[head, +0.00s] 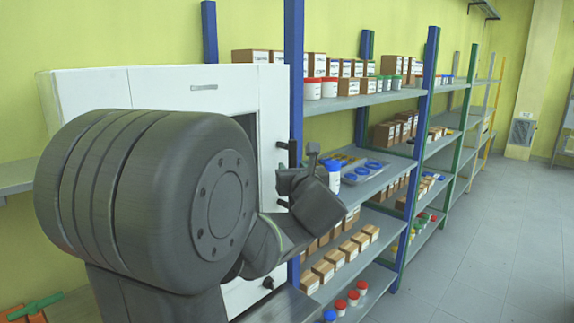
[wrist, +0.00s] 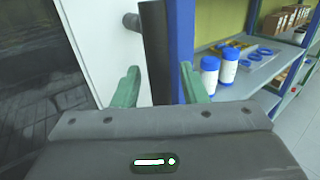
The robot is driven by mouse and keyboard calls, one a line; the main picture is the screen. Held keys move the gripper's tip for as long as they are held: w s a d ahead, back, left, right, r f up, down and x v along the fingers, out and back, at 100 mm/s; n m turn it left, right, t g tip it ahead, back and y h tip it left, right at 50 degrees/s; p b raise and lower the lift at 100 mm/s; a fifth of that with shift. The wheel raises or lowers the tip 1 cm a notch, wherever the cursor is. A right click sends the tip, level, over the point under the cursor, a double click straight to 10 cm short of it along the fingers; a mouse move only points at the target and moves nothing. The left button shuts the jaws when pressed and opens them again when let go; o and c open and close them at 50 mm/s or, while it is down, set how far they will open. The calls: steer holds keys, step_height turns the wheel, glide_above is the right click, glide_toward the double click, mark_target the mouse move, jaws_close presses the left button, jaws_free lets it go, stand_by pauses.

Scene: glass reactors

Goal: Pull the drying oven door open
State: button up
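The drying oven (head: 97,92) is a white cabinet at the left of the head view, largely hidden behind my arm. Its door (wrist: 103,35) shows in the wrist view as a white frame around a dark window, and it looks closed. The door handle (wrist: 156,40) is a dark upright bar standing off the door on a short mount. My gripper (wrist: 162,82) is open, with one green finger on each side of the handle's lower part. Gaps show, and I see no clear contact. In the head view my gripper (head: 312,168) is at the oven's right edge, its fingers hard to make out.
A blue shelf post (head: 293,60) stands close beside the handle. Shelves (head: 385,97) with boxes and jars run along the wall to the right. White bottles with blue caps (wrist: 228,68) stand on a shelf near my gripper. The grey floor (head: 480,235) at the right is clear.

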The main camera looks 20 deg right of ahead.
steer(key=shift+w, duration=0.45)
steer(key=shift+s, duration=0.1)
steer(key=shift+c, duration=0.5)
jaws_close()
steer(key=shift+d+f, duration=0.1)
